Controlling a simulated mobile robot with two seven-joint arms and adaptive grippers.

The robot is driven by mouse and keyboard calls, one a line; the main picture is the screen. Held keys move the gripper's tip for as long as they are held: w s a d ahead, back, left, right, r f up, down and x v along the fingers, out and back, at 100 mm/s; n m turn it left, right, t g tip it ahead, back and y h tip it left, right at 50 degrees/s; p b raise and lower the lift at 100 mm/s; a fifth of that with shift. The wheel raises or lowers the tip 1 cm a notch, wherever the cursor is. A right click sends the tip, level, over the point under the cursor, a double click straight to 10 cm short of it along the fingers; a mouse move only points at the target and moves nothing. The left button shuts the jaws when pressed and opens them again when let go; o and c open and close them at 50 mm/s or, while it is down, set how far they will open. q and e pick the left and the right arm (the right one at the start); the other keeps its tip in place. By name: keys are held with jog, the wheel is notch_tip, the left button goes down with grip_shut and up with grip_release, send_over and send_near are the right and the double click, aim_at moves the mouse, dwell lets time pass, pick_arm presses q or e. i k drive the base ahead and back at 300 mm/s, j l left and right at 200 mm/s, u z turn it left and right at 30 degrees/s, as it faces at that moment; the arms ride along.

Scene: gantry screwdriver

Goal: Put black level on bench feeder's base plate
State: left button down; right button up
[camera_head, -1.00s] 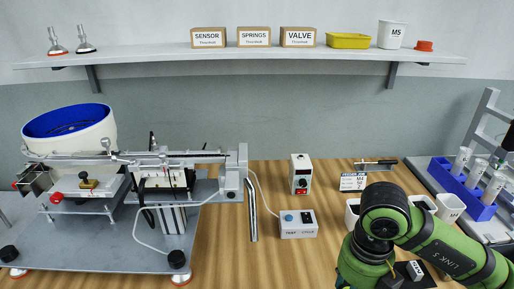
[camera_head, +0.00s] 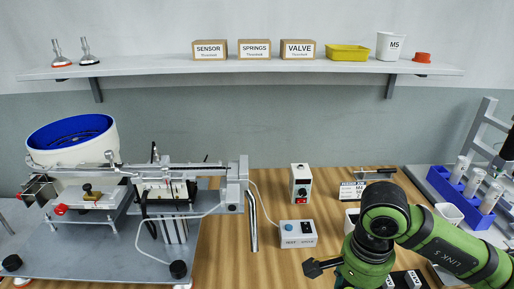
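The bench feeder stands at the left with its white bowl and blue inside (camera_head: 72,132). Its grey base plate (camera_head: 100,243) lies under it, with bare surface at the front. My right arm comes in from the lower right. A dark, finger-like part, which looks like my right gripper (camera_head: 318,267), sticks out left of the green wrist, low over the bench. Whether it is open or holds something cannot be told. My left gripper is not in view. I cannot make out a black level for certain.
A test box (camera_head: 298,240) and a control box with a red switch (camera_head: 301,183) stand mid-bench. A feeder rail (camera_head: 200,178) overhangs the plate. A blue rack (camera_head: 465,196) is at the right. Bare wood (camera_head: 225,262) lies right of the plate.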

aim_at(107, 263)
jog(key=i+l+u, duration=0.1)
jog(key=l+u, duration=0.15)
jog(key=l, duration=0.3)
jog(key=i+l+u, duration=0.1)
jog(key=l+u, duration=0.2)
jog(key=l, duration=0.25)
jog(key=i+j+u, duration=0.15)
jog(key=u, duration=0.2)
jog(key=i+u, duration=0.4)
jog(key=k, duration=0.1)
